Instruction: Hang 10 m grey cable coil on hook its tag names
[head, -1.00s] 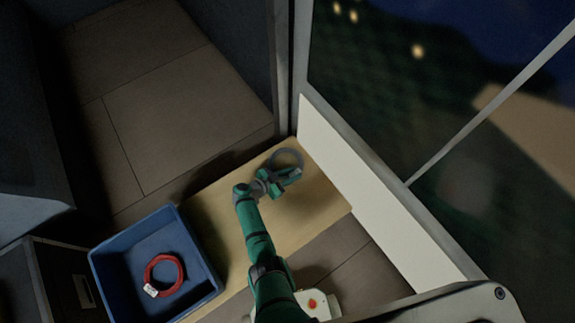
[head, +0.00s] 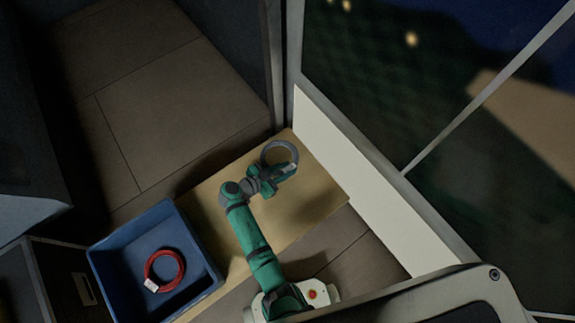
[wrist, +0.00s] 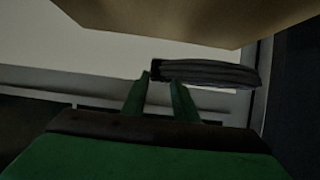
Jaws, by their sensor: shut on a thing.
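The grey cable coil (head: 268,149) is a ring above the far end of the wooden bench in the head view. My gripper (head: 289,168) is shut on the near side of its rim. In the wrist view the coil (wrist: 215,74) shows edge-on as a dark grey bundle, extending right from between the fingertips of my gripper (wrist: 160,82). A small pale patch lies at the gripper in the head view; I cannot tell if it is the tag. No hook is in view.
A blue crate (head: 212,262) stands at the lower left with a red cable coil (head: 178,275) and its white tag inside. The wooden bench (head: 318,195) is otherwise bare. A white panel (head: 345,165) borders its right side. Floor (head: 150,110) is open at the upper left.

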